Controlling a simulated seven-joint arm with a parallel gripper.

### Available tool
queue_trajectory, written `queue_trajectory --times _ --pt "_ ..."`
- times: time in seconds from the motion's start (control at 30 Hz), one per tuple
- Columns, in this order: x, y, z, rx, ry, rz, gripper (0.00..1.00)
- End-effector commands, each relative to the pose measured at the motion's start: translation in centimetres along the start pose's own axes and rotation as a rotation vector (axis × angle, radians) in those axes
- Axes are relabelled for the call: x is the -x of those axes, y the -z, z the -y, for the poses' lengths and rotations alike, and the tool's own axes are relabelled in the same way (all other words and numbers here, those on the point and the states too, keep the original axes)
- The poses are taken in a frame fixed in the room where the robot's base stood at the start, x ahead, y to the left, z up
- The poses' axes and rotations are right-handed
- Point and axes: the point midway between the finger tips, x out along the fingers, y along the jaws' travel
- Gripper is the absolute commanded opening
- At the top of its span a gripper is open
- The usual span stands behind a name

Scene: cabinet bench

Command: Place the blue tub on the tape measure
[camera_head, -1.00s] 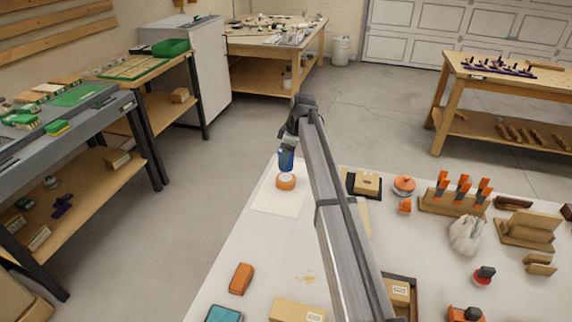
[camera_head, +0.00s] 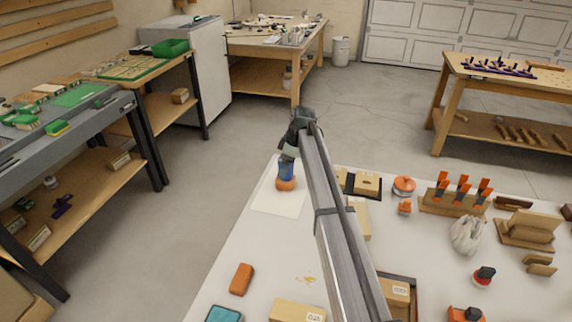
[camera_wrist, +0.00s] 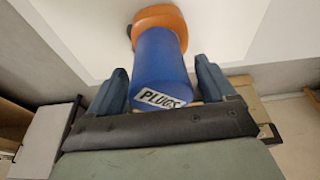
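The blue tub (camera_head: 286,172) stands upright at the tape measure (camera_head: 285,184), an orange rounded thing on a white sheet. In the wrist view the tub (camera_wrist: 160,68) has a white "PLUGS" label, and its far end meets the orange tape measure (camera_wrist: 158,18). The tub covers part of the tape measure.
The white sheet (camera_head: 278,204) lies at the bench's far left corner. A cardboard box (camera_head: 367,183) on a black tray stands to the right, beyond my arm. An orange block (camera_head: 241,279) lies nearer. The bench surface (camera_head: 270,245) between is mostly clear.

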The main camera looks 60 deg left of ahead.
Motion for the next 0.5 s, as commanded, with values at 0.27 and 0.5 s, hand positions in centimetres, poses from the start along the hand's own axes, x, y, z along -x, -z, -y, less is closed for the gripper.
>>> queue_trajectory --times 0.27,0.5 --pt "0.0 0.0 0.0 0.000 0.000 0.000 0.90" --pt "1.7 0.1 0.0 0.000 -0.002 -0.001 0.90"
